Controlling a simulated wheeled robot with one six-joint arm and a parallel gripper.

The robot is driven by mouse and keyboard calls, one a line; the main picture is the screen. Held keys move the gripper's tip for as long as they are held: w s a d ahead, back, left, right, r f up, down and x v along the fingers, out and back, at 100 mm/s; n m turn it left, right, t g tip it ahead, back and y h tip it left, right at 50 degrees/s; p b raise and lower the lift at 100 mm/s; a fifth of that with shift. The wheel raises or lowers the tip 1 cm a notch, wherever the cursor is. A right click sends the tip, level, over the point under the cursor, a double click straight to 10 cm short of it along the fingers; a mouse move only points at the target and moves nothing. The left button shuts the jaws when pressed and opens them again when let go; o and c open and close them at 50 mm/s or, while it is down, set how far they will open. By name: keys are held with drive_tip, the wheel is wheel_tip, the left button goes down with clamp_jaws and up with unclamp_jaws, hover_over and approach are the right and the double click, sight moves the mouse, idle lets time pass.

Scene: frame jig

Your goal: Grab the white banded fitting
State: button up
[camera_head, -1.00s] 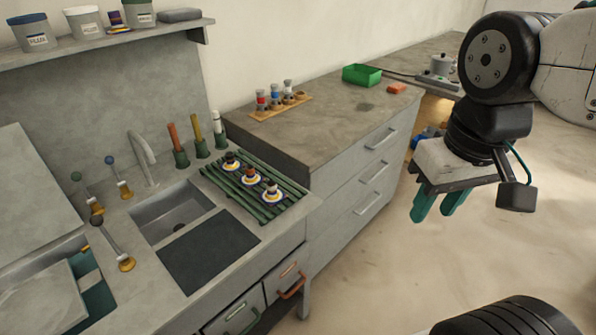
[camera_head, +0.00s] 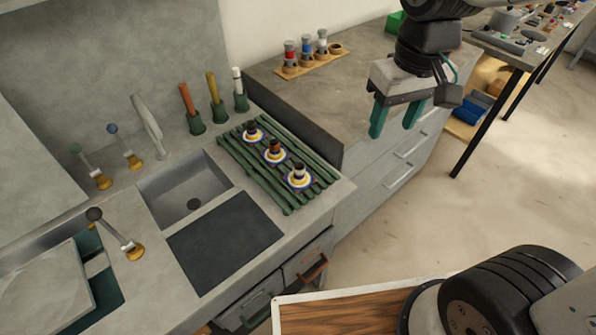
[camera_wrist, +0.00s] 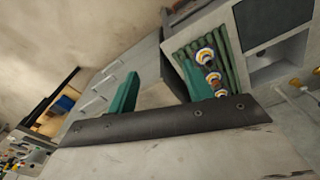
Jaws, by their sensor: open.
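A wooden block (camera_head: 310,65) at the back of the counter holds three upright grey fittings: a red-banded one (camera_head: 290,52), a blue-banded one (camera_head: 306,46) and a white-banded one (camera_head: 322,42). A green slatted rack (camera_head: 287,206) by the sink bears three small cups or fittings on blue-and-yellow-rimmed saucers; the nearest (camera_head: 299,170) looks pale with a dark band, too small to tell well. My gripper (camera_head: 394,124) is open and empty, pointing down above the front of the counter, right of the wooden block. In the wrist view, the rack (camera_wrist: 231,72) shows beyond my gripper (camera_wrist: 161,88).
The sink (camera_head: 188,188) and a dark mat (camera_head: 225,240) lie left of the rack. Red, yellow and white handles stand in green holders (camera_head: 219,113) behind it. A tap (camera_head: 150,125) rises behind the sink. A cluttered table (camera_head: 520,50) stands at right.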

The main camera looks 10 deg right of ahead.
drive_tip(key=w+a+f+n, duration=0.2)
drive_tip(key=w+a+f, duration=0.3)
drive_tip(key=a, duration=0.1)
drive_tip(key=n, duration=0.1)
hover_over(299, 166)
drive_tip(key=d, duration=0.1)
drive_tip(key=shift+g, duration=0.4)
wheel_tip(299, 166, down, 7)
drive_tip(key=shift+d+r, duration=0.1)
drive_tip(key=shift+d, duration=0.05)
drive_tip(key=f, duration=0.2)
drive_tip(key=a+f, duration=0.1)
drive_tip(key=f, duration=0.4)
drive_tip(key=shift+a, duration=0.15)
drive_tip(key=shift+f, duration=0.65)
clamp_jaws()
